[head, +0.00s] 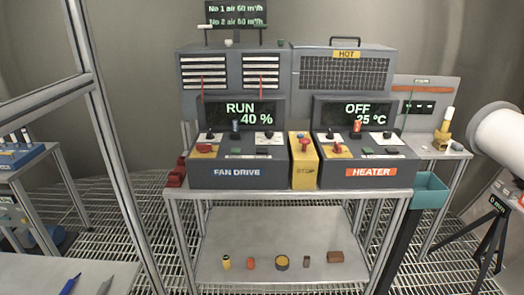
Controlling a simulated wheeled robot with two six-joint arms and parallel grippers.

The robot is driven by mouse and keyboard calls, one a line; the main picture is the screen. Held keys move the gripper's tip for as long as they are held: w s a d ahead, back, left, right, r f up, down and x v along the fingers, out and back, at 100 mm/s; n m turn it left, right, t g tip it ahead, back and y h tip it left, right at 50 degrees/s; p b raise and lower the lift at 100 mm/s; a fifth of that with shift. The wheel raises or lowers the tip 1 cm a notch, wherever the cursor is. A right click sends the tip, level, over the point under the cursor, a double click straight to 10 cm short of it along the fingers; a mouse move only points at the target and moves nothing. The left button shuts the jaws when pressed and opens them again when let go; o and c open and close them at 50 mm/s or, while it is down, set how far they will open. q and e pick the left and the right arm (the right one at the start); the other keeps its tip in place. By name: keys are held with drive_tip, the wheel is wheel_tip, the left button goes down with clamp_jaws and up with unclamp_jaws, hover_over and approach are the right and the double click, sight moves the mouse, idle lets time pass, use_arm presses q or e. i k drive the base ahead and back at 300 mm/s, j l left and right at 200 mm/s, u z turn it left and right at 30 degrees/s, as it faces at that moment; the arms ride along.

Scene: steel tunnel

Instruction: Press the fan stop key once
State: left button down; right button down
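The fan drive console (238,173) stands on the left of the steel bench in the middle of the head view. Its screen (243,113) reads RUN 40 %. On its sloped panel are a red switch on a yellow plate (205,148), a small dark green key (235,150) and a small black key (263,151). Their markings are too small to read, so I cannot tell which is the fan stop key. A blue-topped lever (236,127) and dark knobs sit above them. Neither of my grippers is in view.
A yellow box marked STOP (304,172) with a red button stands between the fan drive and the heater console (370,172), whose screen reads OFF 25 °C. A steel post (112,130) rises at left. A teal bin (430,190) hangs at the bench's right.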

sight(259, 150)
drive_tip(key=i+l+u, duration=0.1)
drive_tip(key=l, duration=0.3)
drive_tip(key=i+l+u, duration=0.1)
drive_tip(key=i+l, duration=0.15)
drive_tip(key=l, duration=0.2)
drive_tip(key=i+l+u, duration=0.1)
drive_tip(key=l, duration=0.3)
drive_tip(key=i+l+u, duration=0.1)
drive_tip(key=l, duration=0.35)
drive_tip(key=i+l+u, duration=0.1)
drive_tip(key=i+l, duration=0.15)
drive_tip(key=l, duration=0.2)
drive_tip(key=i+l+u, duration=0.1)
drive_tip(key=l, duration=0.4)
drive_tip(key=i+l+u, duration=0.1)
drive_tip(key=l, duration=0.35)
